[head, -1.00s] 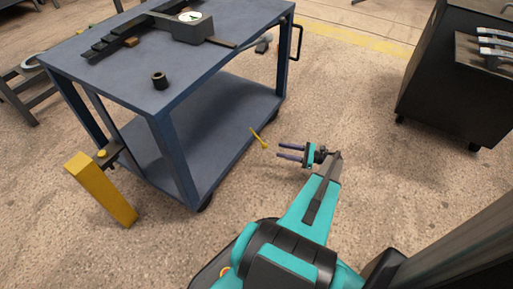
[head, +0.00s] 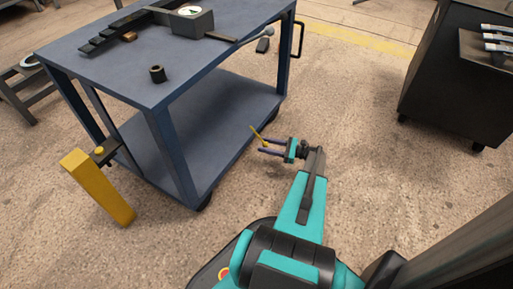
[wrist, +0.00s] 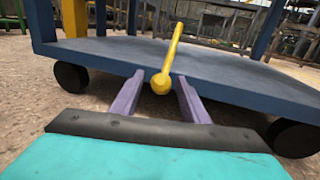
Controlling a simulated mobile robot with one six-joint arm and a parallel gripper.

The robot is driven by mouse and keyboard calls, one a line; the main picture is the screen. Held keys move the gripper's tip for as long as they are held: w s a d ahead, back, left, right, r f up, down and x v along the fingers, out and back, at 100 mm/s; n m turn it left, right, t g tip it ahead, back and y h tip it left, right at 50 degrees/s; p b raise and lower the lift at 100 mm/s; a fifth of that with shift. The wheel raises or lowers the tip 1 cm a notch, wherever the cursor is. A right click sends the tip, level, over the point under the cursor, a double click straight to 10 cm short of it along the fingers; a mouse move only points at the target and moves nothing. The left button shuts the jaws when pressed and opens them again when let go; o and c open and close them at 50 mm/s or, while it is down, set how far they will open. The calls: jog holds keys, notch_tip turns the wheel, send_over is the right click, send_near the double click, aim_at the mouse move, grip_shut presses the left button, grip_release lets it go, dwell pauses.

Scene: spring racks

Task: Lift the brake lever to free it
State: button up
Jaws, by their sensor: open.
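The brake lever is a thin yellow bar (wrist: 171,55) with a ball at its near end, sticking out from the edge of the blue cart's lower shelf (wrist: 225,77). In the head view the lever (head: 256,132) shows small beside the cart (head: 168,152). My gripper (head: 262,146) is open, with its two purple fingers pointing at the lever. In the wrist view my gripper (wrist: 160,76) has one finger on each side of the ball, with gaps showing. I cannot tell how deep the ball sits between the fingers.
The cart top holds a dark gauge tool (head: 187,22) and a small black cylinder (head: 157,74). A yellow post (head: 97,188) stands at the left. A dark cabinet (head: 455,90) stands at the right, with clear floor between it and the cart.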

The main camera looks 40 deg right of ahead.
jog(key=shift+b+x, duration=0.5)
jog(key=shift+x, duration=1.6)
jog(key=shift+c, duration=0.3)
